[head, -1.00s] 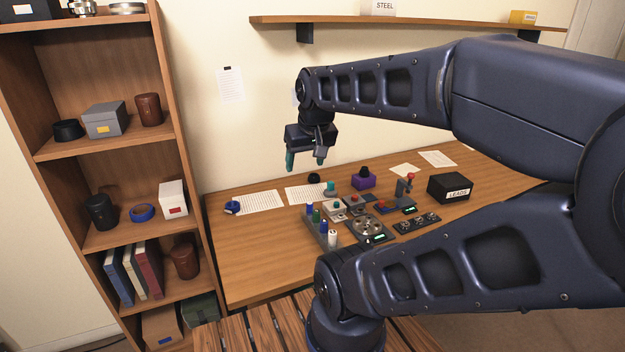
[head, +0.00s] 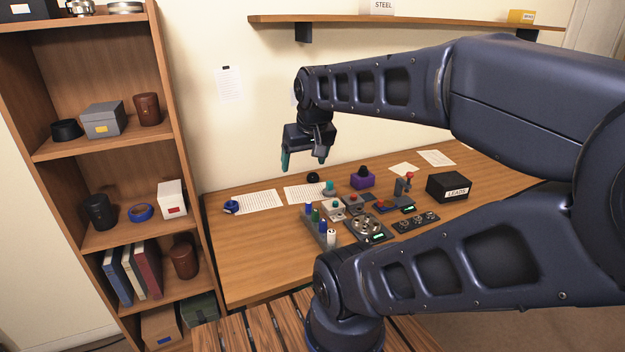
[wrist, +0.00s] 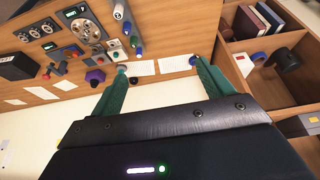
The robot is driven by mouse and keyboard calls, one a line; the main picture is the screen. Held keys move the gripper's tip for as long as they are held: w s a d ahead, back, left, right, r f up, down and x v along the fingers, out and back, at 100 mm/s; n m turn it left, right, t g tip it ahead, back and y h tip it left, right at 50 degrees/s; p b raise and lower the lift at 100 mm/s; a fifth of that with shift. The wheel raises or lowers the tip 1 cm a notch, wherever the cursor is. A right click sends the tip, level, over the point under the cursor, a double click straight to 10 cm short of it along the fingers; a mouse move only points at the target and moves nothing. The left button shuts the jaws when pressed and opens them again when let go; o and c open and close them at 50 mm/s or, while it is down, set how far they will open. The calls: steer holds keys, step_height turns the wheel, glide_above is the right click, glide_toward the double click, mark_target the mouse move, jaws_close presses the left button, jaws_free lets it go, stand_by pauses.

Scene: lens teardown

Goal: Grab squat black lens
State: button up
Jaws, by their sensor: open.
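A squat black round piece (head: 66,130), which looks like the squat black lens, sits on the upper middle shelf of the bookcase at the left in the head view. A taller black cylinder (head: 101,211) stands one shelf lower; it also shows in the wrist view (wrist: 287,61). A small black dome (head: 313,177) is at the back of the desk. My gripper (head: 304,164) is open and empty in the air above the desk's back edge, well right of the bookcase. In the wrist view its teal fingers (wrist: 160,70) are spread with nothing between them.
A grey box (head: 104,120) and a brown leather case (head: 147,109) stand right of the squat black piece. A blue ring (head: 141,212) and a white box (head: 172,199) share the lower shelf. The desk (head: 250,270) holds several devices; its front left is clear.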

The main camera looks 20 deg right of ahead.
steer(key=n+g+h, duration=0.2)
steer(key=n+h, duration=0.2)
steer(key=n, duration=2.1)
glide_above(312, 175)
steer(key=s+a, duration=0.2)
steer(key=a, duration=0.1)
step_height(312, 175, down, 30)
steer(key=r, duration=0.1)
steer(key=x, duration=1)
steer(key=shift+a+f, duration=0.2)
steer(key=shift+f, duration=0.3)
steer(key=c, duration=1.1)
steer(key=shift+r, duration=0.15)
